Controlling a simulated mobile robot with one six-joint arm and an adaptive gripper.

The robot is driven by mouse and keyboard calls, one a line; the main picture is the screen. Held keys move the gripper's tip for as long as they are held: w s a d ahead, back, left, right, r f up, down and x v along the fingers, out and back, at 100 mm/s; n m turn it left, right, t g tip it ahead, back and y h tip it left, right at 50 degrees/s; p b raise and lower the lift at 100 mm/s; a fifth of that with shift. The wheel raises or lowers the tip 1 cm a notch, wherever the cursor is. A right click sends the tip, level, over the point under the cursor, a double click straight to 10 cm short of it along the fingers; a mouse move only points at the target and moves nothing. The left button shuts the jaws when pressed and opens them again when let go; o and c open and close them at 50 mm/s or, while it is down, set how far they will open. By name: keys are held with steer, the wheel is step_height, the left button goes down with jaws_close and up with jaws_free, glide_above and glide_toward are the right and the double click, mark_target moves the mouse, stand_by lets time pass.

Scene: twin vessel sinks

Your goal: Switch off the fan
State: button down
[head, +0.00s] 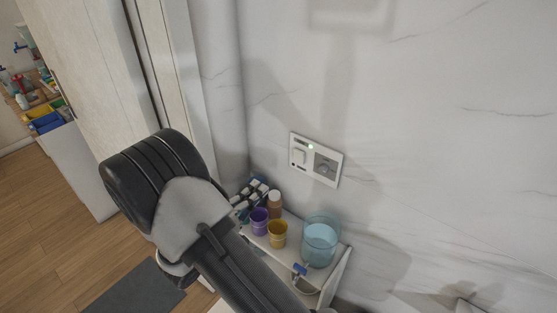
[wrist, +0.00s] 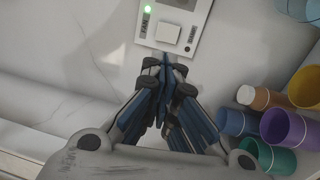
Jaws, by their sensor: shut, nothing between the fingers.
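A white wall panel (head: 315,160) is on the marble wall in the head view, with a lit green light (head: 310,147), a pale switch (head: 298,156) and a grey section with a round knob (head: 325,167). In the wrist view the panel (wrist: 196,38) is at the top, with the green light (wrist: 147,9) beside a FAN label and the square white rocker switch (wrist: 168,33). My gripper (wrist: 165,62) is shut and empty, its blue fingertips just below the switch in the picture. I cannot tell whether they touch the panel. I cannot make out the fan itself.
A small white shelf (head: 340,278) below the panel holds a purple cup (head: 259,221), a yellow cup (head: 277,234), a brown bottle (head: 274,205) and a translucent blue container (head: 319,243). A pale cabinet (head: 75,65) stands left. The wall right of the panel is bare.

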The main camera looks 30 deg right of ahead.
mark_target(293, 152)
stand_by(0.3)
steer(key=b+x, duration=0.1)
steer(key=x, duration=1.2)
steer(key=shift+w+d+f, duration=0.1)
steer(key=shift+w+d, duration=0.05)
steer(key=shift+d, duration=0.15)
steer(key=shift+w+d, duration=0.1)
steer(key=shift+d, duration=0.05)
steer(key=shift+w+d+r+b, duration=0.1)
steer(key=shift+d+r+b, duration=0.2)
steer(key=shift+b, duration=0.5)
